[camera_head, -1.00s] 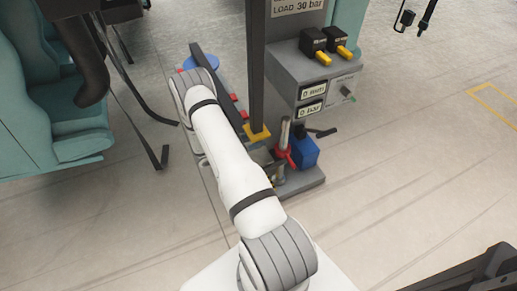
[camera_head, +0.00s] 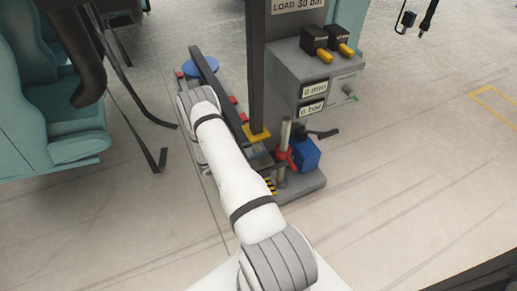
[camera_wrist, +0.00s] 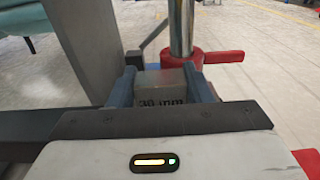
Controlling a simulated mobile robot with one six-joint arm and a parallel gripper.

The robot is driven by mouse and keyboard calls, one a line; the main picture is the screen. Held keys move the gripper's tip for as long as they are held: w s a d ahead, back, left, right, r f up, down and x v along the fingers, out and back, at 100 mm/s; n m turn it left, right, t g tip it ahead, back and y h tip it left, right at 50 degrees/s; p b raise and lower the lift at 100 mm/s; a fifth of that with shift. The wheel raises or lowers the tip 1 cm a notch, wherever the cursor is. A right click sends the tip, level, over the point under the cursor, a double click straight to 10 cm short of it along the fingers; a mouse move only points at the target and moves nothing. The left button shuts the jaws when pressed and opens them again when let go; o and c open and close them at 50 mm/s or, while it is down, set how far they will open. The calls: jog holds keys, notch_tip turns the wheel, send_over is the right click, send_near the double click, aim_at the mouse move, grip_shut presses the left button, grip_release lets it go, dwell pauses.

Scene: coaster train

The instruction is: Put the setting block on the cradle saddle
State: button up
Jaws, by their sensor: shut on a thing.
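The setting block (camera_wrist: 160,88) is a grey block marked "30 mm" in the wrist view. My gripper (camera_wrist: 161,92) is shut on it, with one blue-grey finger on each side. Just behind the block stands a shiny metal post (camera_wrist: 181,28) with a red collar and handle (camera_wrist: 222,57). The same post shows in the head view (camera_head: 285,134) at the foot of the grey rig. In the head view my arm covers the gripper and the block. I cannot clearly make out the cradle saddle in either view.
Teal seats (camera_head: 65,120) stand at left with hanging straps. Floor at right is open.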

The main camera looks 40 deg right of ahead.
jog(key=shift+f, duration=0.15)
jog(key=o, duration=1.4)
jog(key=shift+o, duration=0.2)
